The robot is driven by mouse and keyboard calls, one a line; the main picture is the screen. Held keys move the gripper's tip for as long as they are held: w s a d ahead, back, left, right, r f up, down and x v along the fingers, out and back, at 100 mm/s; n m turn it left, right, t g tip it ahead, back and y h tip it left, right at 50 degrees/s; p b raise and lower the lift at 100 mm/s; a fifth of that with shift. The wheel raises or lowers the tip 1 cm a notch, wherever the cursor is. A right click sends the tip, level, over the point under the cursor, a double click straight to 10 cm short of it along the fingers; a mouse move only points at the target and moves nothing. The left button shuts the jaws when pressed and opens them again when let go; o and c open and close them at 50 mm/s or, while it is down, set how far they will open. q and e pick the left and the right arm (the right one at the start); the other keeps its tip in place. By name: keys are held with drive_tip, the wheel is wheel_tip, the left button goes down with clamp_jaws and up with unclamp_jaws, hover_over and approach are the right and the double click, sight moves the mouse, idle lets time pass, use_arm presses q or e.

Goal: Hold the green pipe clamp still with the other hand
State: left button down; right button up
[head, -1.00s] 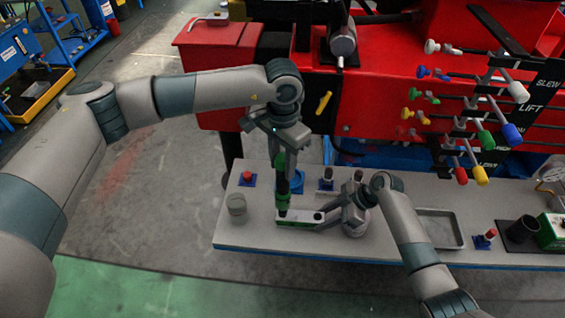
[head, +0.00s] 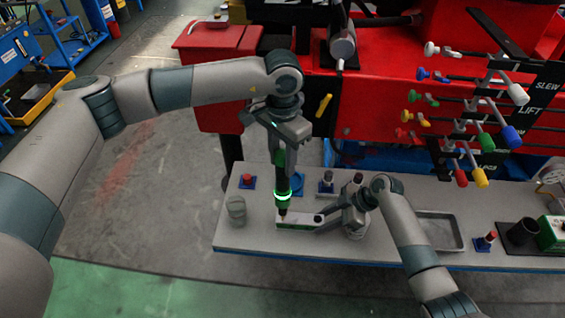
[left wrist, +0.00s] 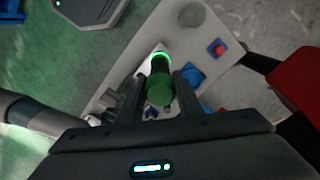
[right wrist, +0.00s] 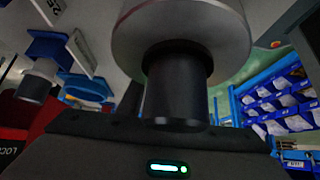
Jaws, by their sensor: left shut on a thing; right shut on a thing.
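My left gripper (head: 281,150) is shut on an upright green-and-black driver-like tool (head: 283,184) with a lit green ring low on its shaft. The tool's green end (left wrist: 160,90) shows between the fingers in the left wrist view. Its tip meets or hovers just over the left part of the green pipe clamp (head: 297,224), a short pale-topped block with a green front lying on the bench. My right gripper (head: 326,219) is shut at the clamp's right end. Its fingertips and the clamp are not clear in the right wrist view.
The grey bench (head: 260,236) carries a grey jar (head: 236,209), a red button on a blue base (head: 247,181), a metal tray (head: 441,231) and a black cup (head: 521,232). Coloured levers (head: 487,140) stick out at the right. A grey cylinder (right wrist: 182,30) fills the upper right wrist view.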

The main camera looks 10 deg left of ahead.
use_arm(q)
drive_tip(key=shift+r, duration=1.45)
use_arm(e)
drive_tip(key=o, duration=1.3)
drive_tip(key=shift+d+r, duration=0.1)
drive_tip(key=v, duration=1.1)
drive_tip(key=shift+w+d+r, duration=0.1)
drive_tip(key=shift+d+r, duration=0.15)
drive_tip(key=shift+f, duration=0.1)
